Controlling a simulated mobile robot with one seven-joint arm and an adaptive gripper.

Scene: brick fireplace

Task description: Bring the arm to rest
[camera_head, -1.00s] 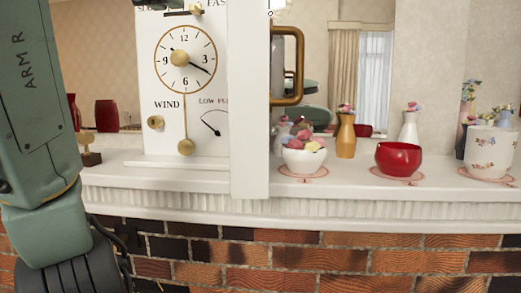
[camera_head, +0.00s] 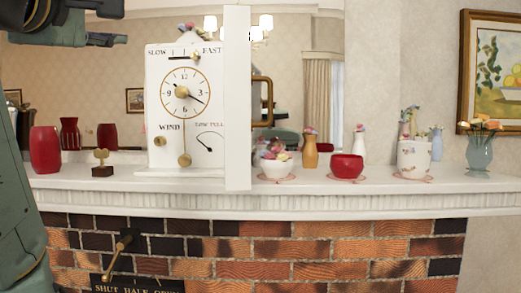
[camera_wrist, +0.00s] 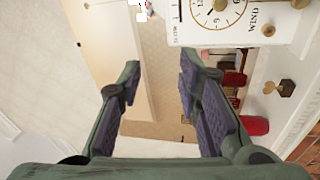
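My gripper (camera_wrist: 160,66) is open in the wrist view, its two fingers apart with nothing between them. Its view is turned sideways, with wall behind the fingers and the clock at the upper right. In the head view my green arm fills the left edge, and dark arm parts show at the top left. I cannot make out the fingertips there. The white clock (camera_head: 157,105) stands upright on the mantel, apart from the gripper; its lower part also shows in the wrist view (camera_wrist: 210,34).
The mantel (camera_head: 330,184) bears a red vase (camera_head: 45,150), a small wooden key-shaped piece (camera_head: 102,164), a white bowl (camera_head: 278,168), a red bowl (camera_head: 346,167) and a flowered pot (camera_head: 413,158). A tall white panel (camera_head: 237,100) stands beside the clock. A lever (camera_head: 122,247) sticks out of the bricks.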

